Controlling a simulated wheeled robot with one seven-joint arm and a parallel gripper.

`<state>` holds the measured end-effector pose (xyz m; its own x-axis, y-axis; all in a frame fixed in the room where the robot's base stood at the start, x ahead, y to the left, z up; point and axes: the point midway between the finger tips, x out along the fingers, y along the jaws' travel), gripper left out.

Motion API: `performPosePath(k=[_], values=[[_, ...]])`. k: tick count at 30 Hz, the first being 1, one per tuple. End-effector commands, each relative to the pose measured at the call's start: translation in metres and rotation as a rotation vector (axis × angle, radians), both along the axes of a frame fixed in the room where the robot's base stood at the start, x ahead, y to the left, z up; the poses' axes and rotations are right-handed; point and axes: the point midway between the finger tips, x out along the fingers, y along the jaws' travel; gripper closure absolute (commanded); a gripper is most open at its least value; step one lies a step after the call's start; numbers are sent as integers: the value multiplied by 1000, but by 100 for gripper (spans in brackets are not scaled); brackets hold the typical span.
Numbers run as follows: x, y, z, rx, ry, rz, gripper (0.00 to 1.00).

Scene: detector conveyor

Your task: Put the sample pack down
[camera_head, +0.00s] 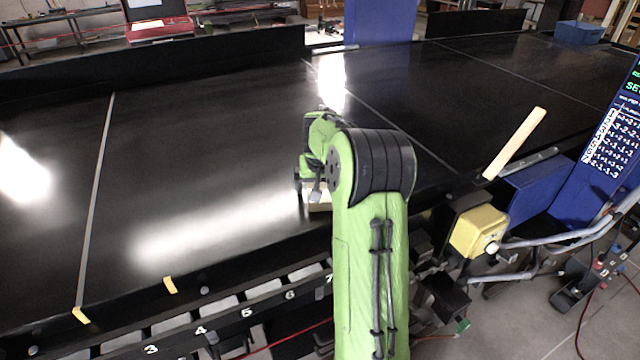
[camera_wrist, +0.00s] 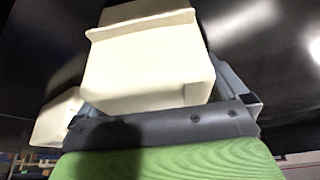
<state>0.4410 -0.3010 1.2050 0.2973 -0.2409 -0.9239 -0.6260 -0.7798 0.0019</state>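The sample pack (camera_wrist: 150,65) is a cream, box-like pack with a raised lip. It fills the space in front of my gripper in the wrist view. My gripper (camera_wrist: 165,90) is shut on it, with a grey finger along its right side; the left finger is mostly hidden. In the head view my gripper (camera_head: 317,188) is low over the black conveyor belt (camera_head: 220,150) near its front edge. A small cream part of the pack (camera_head: 320,200) shows there beside my arm. I cannot tell whether the pack touches the belt.
A second cream piece (camera_wrist: 57,118) shows left of the gripper in the wrist view. The belt around is bare, with thin grey lines across it. A yellow box (camera_head: 478,232), a cream bar (camera_head: 515,143) and a blue panel (camera_head: 607,150) stand at the right.

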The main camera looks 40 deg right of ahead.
Motion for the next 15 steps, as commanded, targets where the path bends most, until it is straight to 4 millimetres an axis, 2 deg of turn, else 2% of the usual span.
performPosePath(k=[5, 8, 15], values=[[0, 0, 2, 0, 0, 0, 0], [-1, 1, 11, -3, -3, -1, 0], [-20, 16, 69, -6, -5, -2, 0]])
